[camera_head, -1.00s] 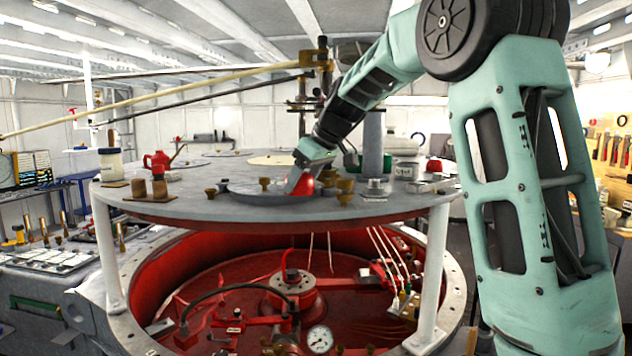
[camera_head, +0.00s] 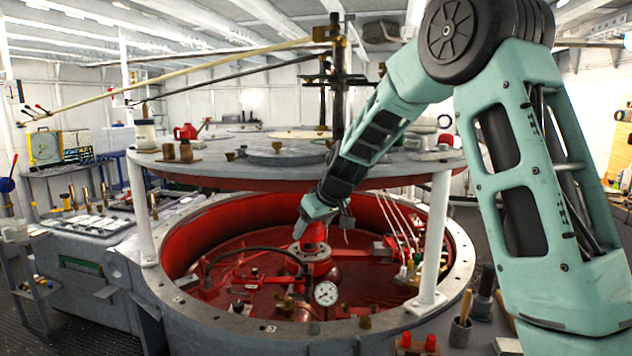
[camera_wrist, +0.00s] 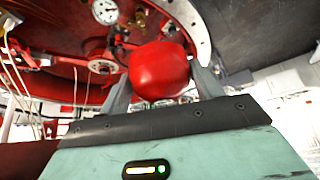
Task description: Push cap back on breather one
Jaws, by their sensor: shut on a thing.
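My gripper (camera_head: 310,224) is shut on a red, rounded cap (camera_wrist: 158,70). In the wrist view the cap sits between the two grey fingers (camera_wrist: 158,88). In the head view the gripper reaches down below the round grey upper plate, over the open red drum. The cap (camera_head: 314,236) shows there just above or in front of a red round flange (camera_head: 308,254); I cannot tell whether they touch. Which fitting is breather one cannot be told, and no label on it is readable.
The grey upper plate (camera_head: 217,171) stands on white posts (camera_head: 434,243) close above my arm. A dial gauge (camera_head: 326,293), red pipework and pale rods (camera_head: 393,222) are near the gripper. The drum's grey flanged rim (camera_head: 180,302) encloses them.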

